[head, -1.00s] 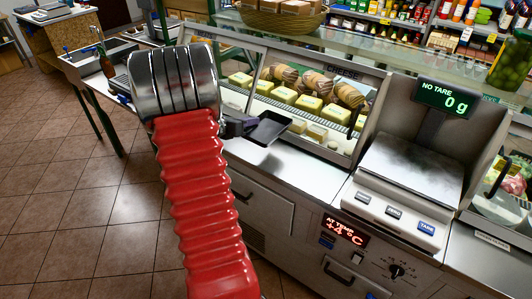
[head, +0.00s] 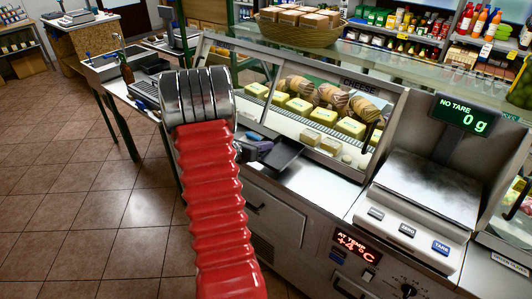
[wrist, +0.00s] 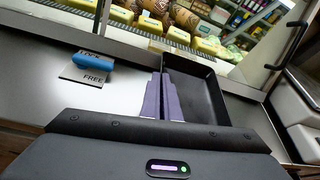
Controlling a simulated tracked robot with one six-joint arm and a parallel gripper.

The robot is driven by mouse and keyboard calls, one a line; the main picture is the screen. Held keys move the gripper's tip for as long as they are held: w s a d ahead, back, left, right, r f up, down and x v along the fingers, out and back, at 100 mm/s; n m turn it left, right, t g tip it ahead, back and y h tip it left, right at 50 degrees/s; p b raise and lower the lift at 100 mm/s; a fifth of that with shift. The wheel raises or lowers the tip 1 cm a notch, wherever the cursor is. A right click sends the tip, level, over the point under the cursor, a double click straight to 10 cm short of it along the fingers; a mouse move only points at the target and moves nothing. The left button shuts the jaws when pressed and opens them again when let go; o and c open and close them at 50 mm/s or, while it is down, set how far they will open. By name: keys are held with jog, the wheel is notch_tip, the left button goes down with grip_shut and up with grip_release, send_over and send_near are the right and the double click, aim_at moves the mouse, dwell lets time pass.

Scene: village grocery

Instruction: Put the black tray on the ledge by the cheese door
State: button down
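The black tray (head: 284,158) is at the steel ledge (head: 312,180) below the glass cheese case (head: 318,115). I cannot tell whether its underside touches the ledge. My gripper (head: 262,150) is at the tray's left side, small and partly hidden behind my arm in the head view. In the wrist view, the purple fingers of my gripper (wrist: 162,95) are close together at the near left wall of the tray (wrist: 205,88), shut on it. The tray looks empty. The cheese door's dark handle (wrist: 290,42) shows at the upper right of the wrist view.
The weighing scale (head: 415,190) stands to the right, reading 0 g. A basket (head: 300,30) stands on the case top. Bare ledge shows between tray and scale.

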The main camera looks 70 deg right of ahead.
aim_at(264, 153)
jog(key=shift+f, duration=1.85)
jog(key=c, duration=2.5)
grip_release()
jog(key=shift+f, duration=0.15)
jog(key=o, duration=0.5)
jog(key=shift+w+a+r, duration=0.15)
jog(key=shift+r, duration=0.1)
jog(key=v, duration=1.1)
jog(key=shift+a+r, duration=0.1)
jog(key=shift+a, duration=0.15)
